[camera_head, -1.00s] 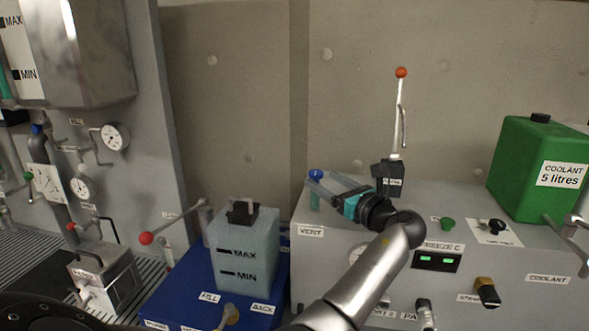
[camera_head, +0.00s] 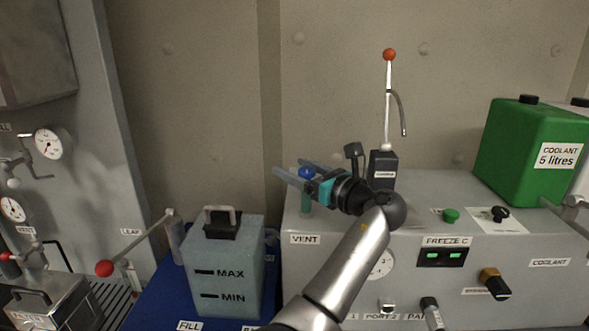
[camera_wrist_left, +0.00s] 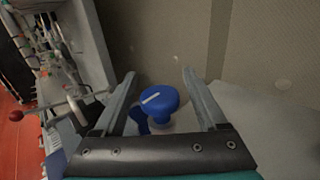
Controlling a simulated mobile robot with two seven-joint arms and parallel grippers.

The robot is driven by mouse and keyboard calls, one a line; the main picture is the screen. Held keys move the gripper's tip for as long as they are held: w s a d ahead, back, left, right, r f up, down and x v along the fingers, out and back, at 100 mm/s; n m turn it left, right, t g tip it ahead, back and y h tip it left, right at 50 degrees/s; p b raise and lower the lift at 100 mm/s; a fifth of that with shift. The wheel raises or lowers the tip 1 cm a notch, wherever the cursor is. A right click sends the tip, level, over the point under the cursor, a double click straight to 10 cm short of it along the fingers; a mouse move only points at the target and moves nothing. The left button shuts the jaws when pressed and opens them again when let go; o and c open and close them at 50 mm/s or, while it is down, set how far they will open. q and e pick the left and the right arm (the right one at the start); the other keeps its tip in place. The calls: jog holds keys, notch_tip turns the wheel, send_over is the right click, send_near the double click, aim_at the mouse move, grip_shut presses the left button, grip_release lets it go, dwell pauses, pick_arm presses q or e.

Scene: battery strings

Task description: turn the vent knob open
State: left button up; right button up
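The vent knob (camera_head: 306,173) is blue and sits on a green-teal stem at the left end of the grey cabinet, above a VENT label (camera_head: 305,239). In the left wrist view the knob (camera_wrist_left: 160,98) has a white line across its top, slanting up to the right. My left gripper (camera_head: 289,167) is open, with one finger on each side of the knob. In the wrist view a gap shows between the knob and each finger of the gripper (camera_wrist_left: 160,73). My right gripper does not show.
A black switch box with an upright red-tipped lever (camera_head: 388,100) stands just right of my gripper. A green coolant can (camera_head: 520,150) is at the right.

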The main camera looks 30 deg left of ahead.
pick_arm(q)
grip_shut()
dwell(0.4)
